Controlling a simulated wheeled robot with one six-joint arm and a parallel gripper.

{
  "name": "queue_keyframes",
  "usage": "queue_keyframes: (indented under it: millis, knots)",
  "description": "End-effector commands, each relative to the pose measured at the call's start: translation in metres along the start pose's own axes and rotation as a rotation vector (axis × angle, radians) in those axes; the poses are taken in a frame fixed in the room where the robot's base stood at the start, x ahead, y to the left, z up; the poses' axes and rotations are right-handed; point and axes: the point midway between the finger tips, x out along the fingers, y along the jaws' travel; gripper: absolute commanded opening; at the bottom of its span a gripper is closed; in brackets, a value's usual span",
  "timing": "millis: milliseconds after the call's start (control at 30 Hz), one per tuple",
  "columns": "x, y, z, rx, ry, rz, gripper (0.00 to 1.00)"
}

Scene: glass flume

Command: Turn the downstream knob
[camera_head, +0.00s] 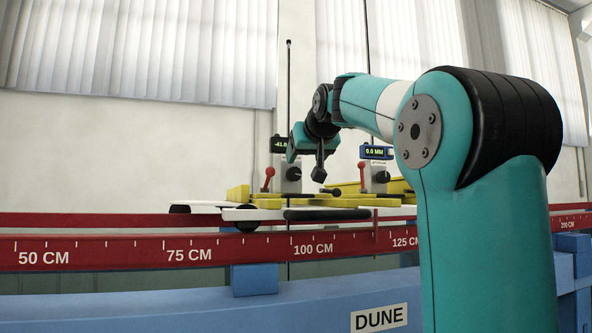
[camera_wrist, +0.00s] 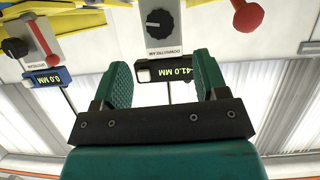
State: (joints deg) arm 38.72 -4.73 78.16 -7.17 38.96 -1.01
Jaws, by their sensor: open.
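The downstream knob (camera_wrist: 159,23) is a round black dial on a pale plate with a "DOWNSTREAM" label, shown upside down in the wrist view. Its display (camera_wrist: 165,72) reads -41.0 MM. In the head view the knob (camera_head: 293,173) is small, and my arm partly covers its display (camera_head: 279,144). My gripper (camera_wrist: 162,60) is open and empty, with a teal padded finger on each side of the picture. The knob appears beyond the fingertips, between their lines, apart from them. In the head view my gripper (camera_head: 305,150) overlaps the downstream unit.
A second unit has a black knob (camera_wrist: 15,48), a red lever (camera_wrist: 42,40) and a 0.0 MM display (camera_wrist: 47,78). A red ball-ended handle (camera_wrist: 247,15) stands beside the downstream plate. A red scale rail (camera_head: 200,250) and blue beam (camera_head: 320,300) run along the front.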

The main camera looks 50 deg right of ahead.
Motion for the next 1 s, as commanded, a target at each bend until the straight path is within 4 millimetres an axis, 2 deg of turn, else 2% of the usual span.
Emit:
queue_keyframes:
  millis: [200, 400, 600, 867, 1000]
  knots:
    - [0.049, 0.0, -0.002, 0.0, -0.005, -0.001, 0.67]
    - [0.08, 0.0, -0.002, 0.001, -0.002, 0.0, 0.67]
    - [0.092, 0.001, -0.001, 0.001, 0.001, 0.001, 0.67]
    - [0.093, 0.001, 0.0, 0.001, 0.001, 0.001, 0.67]
    - [0.093, 0.001, 0.0, 0.001, 0.001, 0.001, 0.34]
